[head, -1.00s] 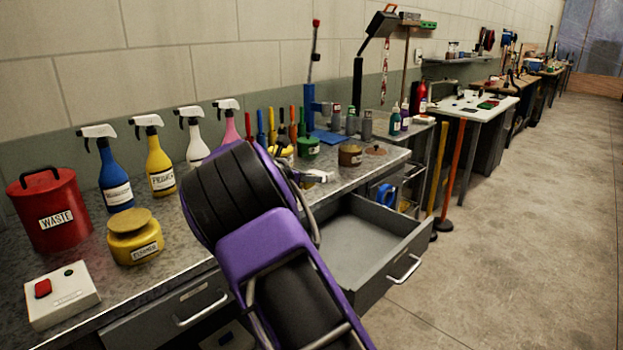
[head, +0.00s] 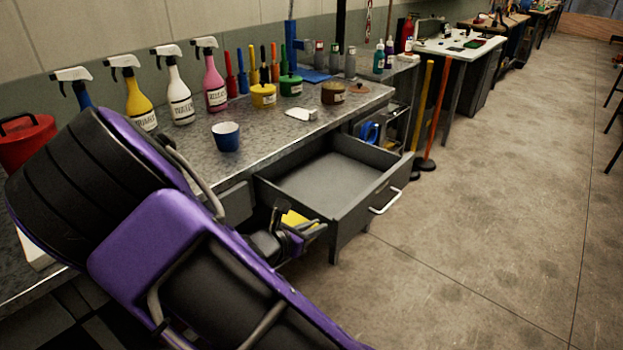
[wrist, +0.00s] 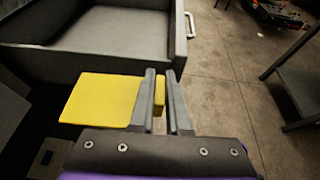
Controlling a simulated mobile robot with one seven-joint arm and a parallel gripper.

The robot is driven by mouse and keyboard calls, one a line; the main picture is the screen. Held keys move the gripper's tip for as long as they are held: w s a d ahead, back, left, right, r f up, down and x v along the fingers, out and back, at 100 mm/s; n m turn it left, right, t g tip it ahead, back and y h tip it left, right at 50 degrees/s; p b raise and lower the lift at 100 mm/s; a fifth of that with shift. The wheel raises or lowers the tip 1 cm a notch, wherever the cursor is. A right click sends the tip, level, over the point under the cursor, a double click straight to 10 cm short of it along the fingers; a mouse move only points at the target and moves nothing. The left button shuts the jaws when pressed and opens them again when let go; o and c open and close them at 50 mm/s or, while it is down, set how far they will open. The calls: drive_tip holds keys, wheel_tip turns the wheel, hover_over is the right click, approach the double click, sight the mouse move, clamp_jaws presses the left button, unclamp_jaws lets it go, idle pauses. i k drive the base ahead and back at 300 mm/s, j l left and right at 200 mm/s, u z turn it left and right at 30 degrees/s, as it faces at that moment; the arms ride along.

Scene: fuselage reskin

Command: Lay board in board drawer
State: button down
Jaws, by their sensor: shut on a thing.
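The board is a flat yellow piece (wrist: 98,99), seen in the wrist view between and to the left of my fingers. My gripper (wrist: 160,105) is shut on its right end. In the head view the yellow board (head: 296,218) shows only in part beside my gripper (head: 312,232), in front of the bench and just left of the open drawer's near side. The open grey drawer (head: 357,210) is pulled out from the bench and looks empty. In the wrist view its wall (wrist: 110,60) lies just beyond the board. The board is outside the drawer.
The bench top (head: 205,165) holds several spray bottles, tins, a blue cup (head: 227,136) and a small white item (head: 301,114). An orange-handled tool (head: 437,105) stands right of the drawer. The floor (head: 480,240) at right is clear.

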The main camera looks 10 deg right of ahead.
sight(335, 189)
drive_tip(key=k+j+z, duration=0.1)
drive_tip(key=j+z, duration=0.3)
drive_tip(key=k+j+z, duration=0.2)
drive_tip(key=j+z, duration=0.25)
drive_tip(key=i+j+z, duration=0.15)
drive_tip(key=z, duration=0.15)
drive_tip(key=i, duration=0.7)
